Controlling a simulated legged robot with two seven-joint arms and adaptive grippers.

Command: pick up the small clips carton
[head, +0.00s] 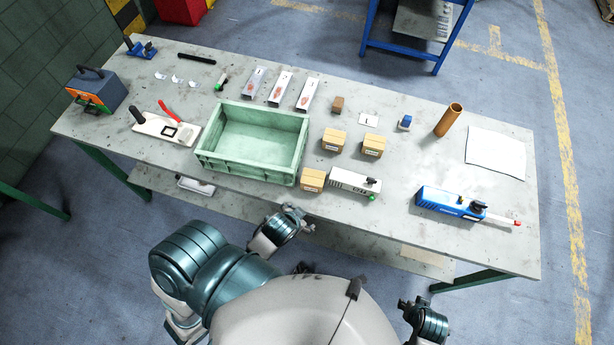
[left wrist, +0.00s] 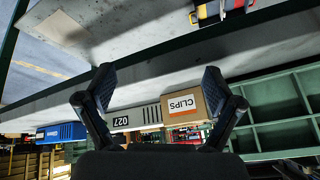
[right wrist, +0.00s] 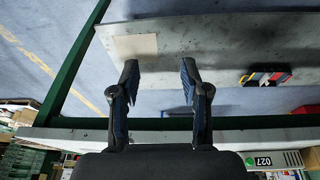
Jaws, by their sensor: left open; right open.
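The carton (head: 312,179) is small and brown with a white label, upright at the table's front edge by the green crate's right corner.
A white device (head: 350,180) marked 027 stands close beside the carton. The green crate (head: 207,168) is on its left. Two similar cartons (head: 333,140) (head: 373,146) stand behind. A blue tool (head: 455,203) lies farther right. A lower shelf (head: 345,235) runs under the table.

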